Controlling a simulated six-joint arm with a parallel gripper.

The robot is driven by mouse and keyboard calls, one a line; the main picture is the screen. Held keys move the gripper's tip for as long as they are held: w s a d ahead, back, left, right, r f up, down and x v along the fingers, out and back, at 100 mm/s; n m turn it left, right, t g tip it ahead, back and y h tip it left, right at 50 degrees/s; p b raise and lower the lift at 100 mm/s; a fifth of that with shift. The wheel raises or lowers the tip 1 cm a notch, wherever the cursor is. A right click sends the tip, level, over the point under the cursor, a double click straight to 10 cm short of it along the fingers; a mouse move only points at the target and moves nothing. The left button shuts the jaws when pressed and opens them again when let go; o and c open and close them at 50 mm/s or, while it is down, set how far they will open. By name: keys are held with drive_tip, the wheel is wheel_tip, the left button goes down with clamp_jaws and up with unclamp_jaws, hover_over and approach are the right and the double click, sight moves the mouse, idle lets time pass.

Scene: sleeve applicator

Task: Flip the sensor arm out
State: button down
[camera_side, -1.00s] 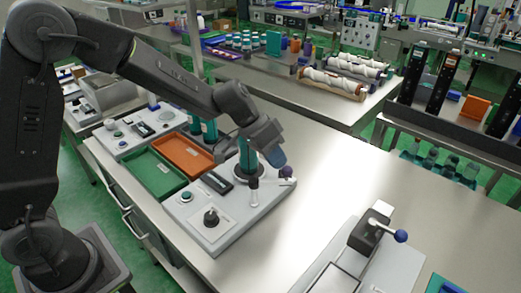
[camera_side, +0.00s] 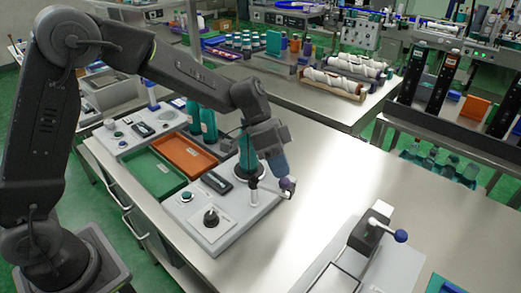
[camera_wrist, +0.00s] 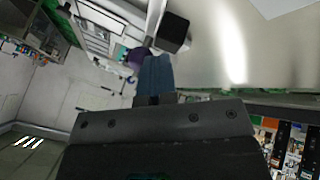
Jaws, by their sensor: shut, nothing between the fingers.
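The sleeve applicator (camera_side: 205,236) is a pale grey base on the steel bench, with a teal bottle (camera_side: 247,160) standing at its back. A slim sensor arm with a dark purple knob (camera_side: 288,184) sticks out at its right end, near a short light post (camera_side: 254,191). My gripper (camera_side: 281,170) is shut and points down, its blue fingertips right at the knob; whether they touch I cannot tell. In the wrist view the shut fingers (camera_wrist: 155,76) are in front, with the purple knob (camera_wrist: 137,57) just left of their tips.
Green (camera_side: 154,176) and orange (camera_side: 184,156) trays lie left of the applicator. A similar lever with a blue knob (camera_side: 400,235) stands on another unit at the right front. The bench between them is clear.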

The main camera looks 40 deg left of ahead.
drive_tip(key=shift+s, duration=0.1)
idle(0.3)
drive_tip(key=v, duration=1.3)
drive_tip(key=shift+a+r, duration=0.15)
drive_tip(key=shift+r, duration=0.25)
drive_tip(key=s+a+n+t+y, duration=0.2)
drive_tip(key=s+n, duration=0.3)
drive_tip(key=s, duration=0.7)
drive_tip(key=s+a+n+t+y, duration=0.3)
drive_tip(key=s+n+t+y, duration=0.1)
drive_tip(key=s, duration=0.7)
drive_tip(key=shift+s+a+f+n+y, duration=0.25)
drive_tip(key=shift+s+f+n+y, duration=0.15)
drive_tip(key=shift+f, duration=0.05)
